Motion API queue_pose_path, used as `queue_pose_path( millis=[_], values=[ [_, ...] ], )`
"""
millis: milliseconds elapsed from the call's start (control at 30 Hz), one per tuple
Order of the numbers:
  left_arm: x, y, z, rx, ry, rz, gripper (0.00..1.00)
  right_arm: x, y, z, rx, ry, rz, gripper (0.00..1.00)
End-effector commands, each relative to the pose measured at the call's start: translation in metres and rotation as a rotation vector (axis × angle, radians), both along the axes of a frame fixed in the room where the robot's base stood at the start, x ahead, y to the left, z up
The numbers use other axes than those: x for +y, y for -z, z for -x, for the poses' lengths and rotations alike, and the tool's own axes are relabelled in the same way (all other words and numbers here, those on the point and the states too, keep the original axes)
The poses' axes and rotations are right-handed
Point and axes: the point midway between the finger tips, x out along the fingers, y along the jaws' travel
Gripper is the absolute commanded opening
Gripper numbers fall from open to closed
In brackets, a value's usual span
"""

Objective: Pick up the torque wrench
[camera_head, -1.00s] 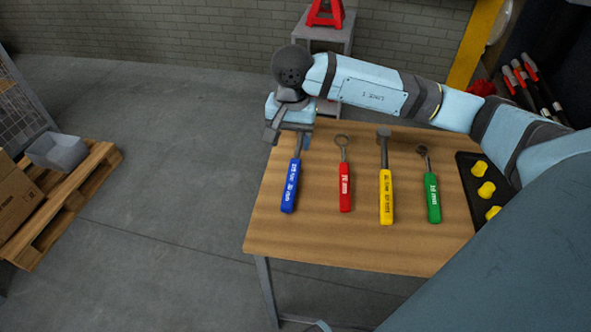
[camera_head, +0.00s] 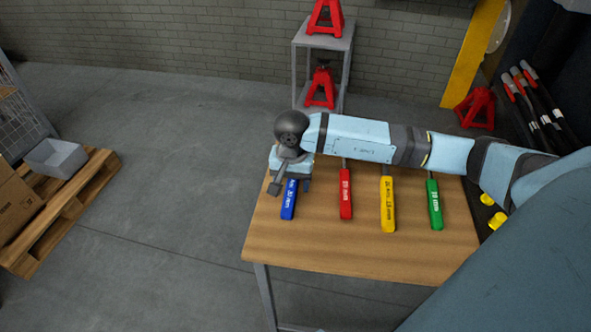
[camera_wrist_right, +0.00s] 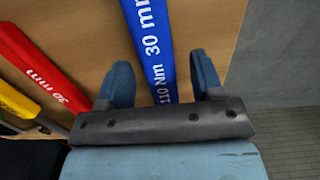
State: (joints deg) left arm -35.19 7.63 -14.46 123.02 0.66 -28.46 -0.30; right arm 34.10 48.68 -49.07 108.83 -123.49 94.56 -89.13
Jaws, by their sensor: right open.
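Several tools with coloured handles lie side by side on the wooden table (camera_head: 345,253). The blue-handled tool (camera_head: 288,207) is leftmost. In the right wrist view its handle (camera_wrist_right: 151,35) reads "110 Nm 30 mm", which fits a torque wrench. My right gripper (camera_head: 291,186) is open over this tool. In the right wrist view the two fingers of the gripper (camera_wrist_right: 163,80) stand either side of the blue handle, with gaps on both sides. The head end of the blue tool is hidden under my gripper. My left gripper is not in view.
Red (camera_head: 346,200), yellow (camera_head: 387,212) and green (camera_head: 435,211) handled tools lie to the right, their heads hidden behind my right arm. Yellow pieces (camera_head: 497,220) show at the table's right. A grey stand (camera_head: 324,32) with red jacks is behind. The table front is clear.

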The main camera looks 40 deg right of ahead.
Motion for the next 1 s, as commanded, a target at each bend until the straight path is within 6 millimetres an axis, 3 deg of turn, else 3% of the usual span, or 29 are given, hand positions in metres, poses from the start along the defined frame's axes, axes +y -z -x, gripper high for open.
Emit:
queue_pose_path(
  millis=[100, 300, 567, 1000],
  values=[
    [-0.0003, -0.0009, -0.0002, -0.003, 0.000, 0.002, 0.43, -0.0005, 0.0108, 0.0001, 0.000, 0.002, 0.001, 0.61],
    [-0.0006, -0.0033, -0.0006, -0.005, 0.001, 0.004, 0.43, -0.0004, 0.0105, -0.0001, -0.001, 0.001, 0.001, 0.58],
    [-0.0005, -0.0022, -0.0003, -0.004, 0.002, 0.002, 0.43, -0.0004, 0.0104, -0.0001, -0.001, 0.001, 0.001, 0.00],
    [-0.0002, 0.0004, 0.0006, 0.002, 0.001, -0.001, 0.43, -0.0006, 0.0018, -0.0008, -0.004, 0.001, 0.001, 0.00]
  ],
)
